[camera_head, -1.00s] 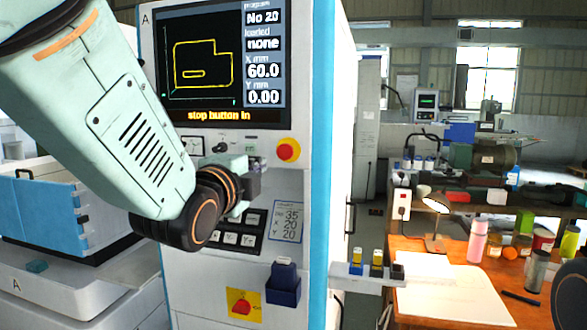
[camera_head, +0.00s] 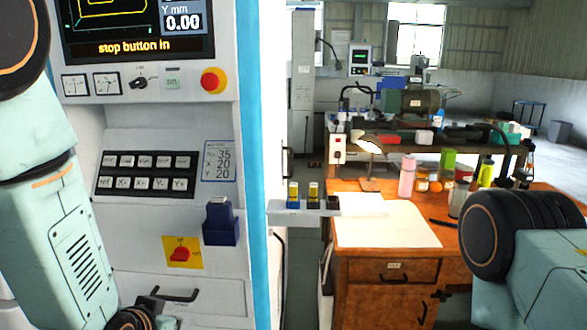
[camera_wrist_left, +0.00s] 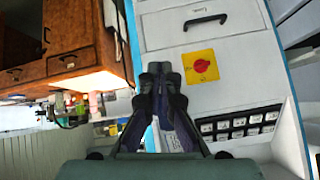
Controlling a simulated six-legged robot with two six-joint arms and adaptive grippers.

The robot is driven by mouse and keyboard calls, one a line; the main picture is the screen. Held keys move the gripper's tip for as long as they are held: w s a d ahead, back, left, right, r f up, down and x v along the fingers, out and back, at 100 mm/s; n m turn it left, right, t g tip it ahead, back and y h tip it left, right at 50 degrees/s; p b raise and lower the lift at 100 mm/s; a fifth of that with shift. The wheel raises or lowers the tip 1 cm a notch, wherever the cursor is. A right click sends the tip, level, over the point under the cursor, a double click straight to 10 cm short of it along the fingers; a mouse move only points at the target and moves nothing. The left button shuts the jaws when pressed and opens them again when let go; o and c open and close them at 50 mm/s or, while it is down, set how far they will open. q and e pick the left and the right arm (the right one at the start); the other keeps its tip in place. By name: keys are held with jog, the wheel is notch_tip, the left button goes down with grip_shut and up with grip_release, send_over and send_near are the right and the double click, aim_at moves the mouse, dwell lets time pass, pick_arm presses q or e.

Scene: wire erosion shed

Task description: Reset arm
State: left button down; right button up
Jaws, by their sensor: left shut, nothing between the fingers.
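My left arm hangs down along the left edge of the head view, in front of the machine cabinet (camera_head: 192,303). Its wrist shows at the bottom edge there, and the fingers are not clearly seen. In the left wrist view my left gripper (camera_wrist_left: 160,75) is shut and empty, with its fingers in front of the cabinet front and partly over a dark blue holder. At the right of the head view a black joint and pale green link of my right arm show; the right gripper is out of view.
The cabinet carries a red stop button (camera_head: 213,81), a keypad (camera_head: 147,173), a blue holder (camera_head: 220,222) and a red switch on a yellow plate (camera_head: 182,253). A small shelf (camera_head: 270,208) juts from its right side. A wooden desk (camera_head: 385,265) with bottles and a lamp stands beyond.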

pick_arm(q)
jog(key=s+f+n+g+b, duration=0.2)
jog(key=s+f+g+b, duration=0.5)
jog(key=s+f, duration=2.2)
jog(key=shift+s+a+f+n+g+b, duration=0.35)
jog(key=shift+a+f+n+g, duration=0.1)
jog(key=shift+g, duration=0.65)
jog(key=shift+a+r, duration=0.1)
jog(key=shift+a, duration=0.05)
